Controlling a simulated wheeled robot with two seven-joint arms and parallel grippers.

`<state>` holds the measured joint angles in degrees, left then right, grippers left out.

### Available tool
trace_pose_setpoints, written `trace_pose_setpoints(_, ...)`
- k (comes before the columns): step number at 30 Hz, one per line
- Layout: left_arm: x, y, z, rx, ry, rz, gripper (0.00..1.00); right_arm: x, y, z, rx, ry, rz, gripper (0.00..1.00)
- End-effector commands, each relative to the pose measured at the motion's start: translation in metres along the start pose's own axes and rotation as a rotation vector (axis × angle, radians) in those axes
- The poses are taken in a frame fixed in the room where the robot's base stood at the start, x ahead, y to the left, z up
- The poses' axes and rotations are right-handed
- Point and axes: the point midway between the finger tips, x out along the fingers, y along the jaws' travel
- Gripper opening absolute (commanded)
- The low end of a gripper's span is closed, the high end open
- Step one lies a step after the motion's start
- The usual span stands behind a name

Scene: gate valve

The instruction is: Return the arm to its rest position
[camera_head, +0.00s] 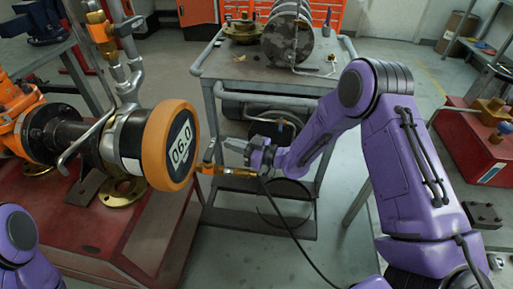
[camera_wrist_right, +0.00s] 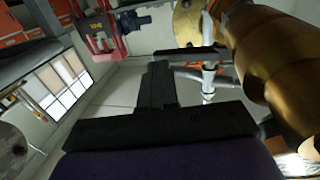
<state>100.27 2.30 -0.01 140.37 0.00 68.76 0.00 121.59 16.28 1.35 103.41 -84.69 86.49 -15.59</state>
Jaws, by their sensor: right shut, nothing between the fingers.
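My right arm (camera_head: 410,150) is purple and reaches left from the right side of the head view. Its gripper (camera_head: 232,146) points left, just right of the round gauge with an orange rim (camera_head: 165,145) that reads 06.0. The gripper is small there, apart from the gauge. In the right wrist view the black fingers (camera_wrist_right: 157,85) are together and hold nothing. A large brass-coloured round body (camera_wrist_right: 275,65) is close on their right. A purple part of my left arm (camera_head: 20,240) shows at the lower left; its gripper is out of view.
The gauge and orange pipework (camera_head: 20,115) stand over a red bench (camera_head: 100,230). A brass fitting with a hose (camera_head: 225,171) is just below the right gripper. A grey cart (camera_head: 225,70) stands behind. A red bench (camera_head: 470,150) with parts is at right.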

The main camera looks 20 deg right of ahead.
Motion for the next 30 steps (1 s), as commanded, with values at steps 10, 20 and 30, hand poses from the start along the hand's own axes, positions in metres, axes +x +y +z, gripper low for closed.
trace_pose_setpoints(10,0.008,0.001,0.003,0.000,0.000,0.000,0.64,-0.082,0.022,0.000,0.002,0.002,-0.007,0.00)
trace_pose_setpoints(20,0.008,0.001,0.003,0.000,0.000,0.000,0.64,-0.104,0.027,0.000,0.001,0.001,-0.010,0.00)
trace_pose_setpoints(30,0.001,0.000,0.001,0.000,0.000,0.000,0.64,-0.124,0.049,0.053,0.351,-0.151,0.468,0.00)
